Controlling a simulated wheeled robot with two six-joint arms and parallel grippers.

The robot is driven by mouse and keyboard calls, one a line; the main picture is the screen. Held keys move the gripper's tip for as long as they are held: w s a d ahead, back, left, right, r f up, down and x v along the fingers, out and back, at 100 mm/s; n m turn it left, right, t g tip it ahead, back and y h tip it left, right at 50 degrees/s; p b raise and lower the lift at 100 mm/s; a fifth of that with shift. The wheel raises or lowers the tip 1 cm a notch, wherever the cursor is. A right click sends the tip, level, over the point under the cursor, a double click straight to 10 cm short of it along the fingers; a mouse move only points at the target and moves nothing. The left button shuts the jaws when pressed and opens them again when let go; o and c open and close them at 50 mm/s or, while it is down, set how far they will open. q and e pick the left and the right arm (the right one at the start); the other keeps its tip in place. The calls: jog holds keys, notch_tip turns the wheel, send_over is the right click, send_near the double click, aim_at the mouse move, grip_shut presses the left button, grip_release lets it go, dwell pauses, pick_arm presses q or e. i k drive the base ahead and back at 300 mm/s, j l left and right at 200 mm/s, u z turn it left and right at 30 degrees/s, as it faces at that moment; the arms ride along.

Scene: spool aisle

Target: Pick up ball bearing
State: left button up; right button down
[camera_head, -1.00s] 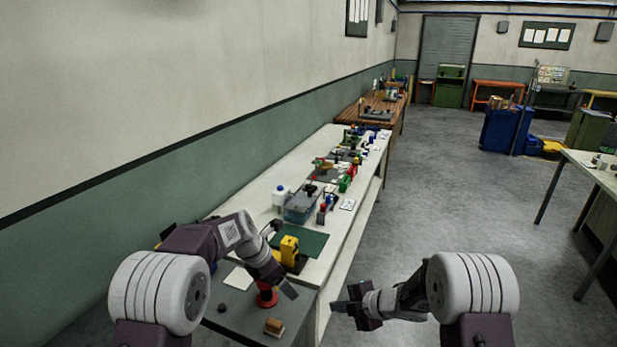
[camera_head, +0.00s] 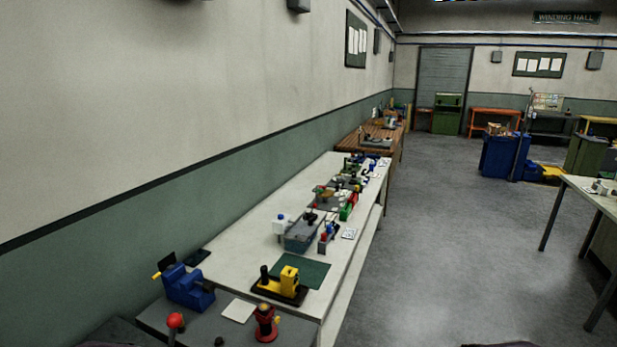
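I cannot make out a ball bearing for certain; the small items on the benches are too small to tell. A small dark round piece (camera_head: 219,341) lies at the bottom edge on the grey near bench (camera_head: 200,327), and I cannot tell what it is. The long white bench (camera_head: 253,236) runs along the left wall, with several small parts (camera_head: 340,195) crowded toward its far end. A clear bluish bin (camera_head: 303,232) stands midway along it. Neither of my grippers is in view.
A blue machine (camera_head: 188,288), a red-knobbed stick (camera_head: 175,321) and a red stand (camera_head: 266,323) are on the near bench. A yellow device (camera_head: 284,284) stands by a green mat (camera_head: 313,270). Open floor (camera_head: 450,240) lies right of the benches, up to another table (camera_head: 598,198).

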aim_at(264, 307)
jog(key=i+l+u, duration=0.1)
jog(key=u, duration=0.3)
jog(key=l+u, duration=0.3)
jog(key=u, duration=0.15)
jog(key=l+u, duration=0.25)
jog(key=u, duration=0.15)
jog(key=l+u, duration=0.25)
jog(key=u, duration=0.15)
jog(key=l+u, duration=0.2)
jog(key=u, duration=0.25)
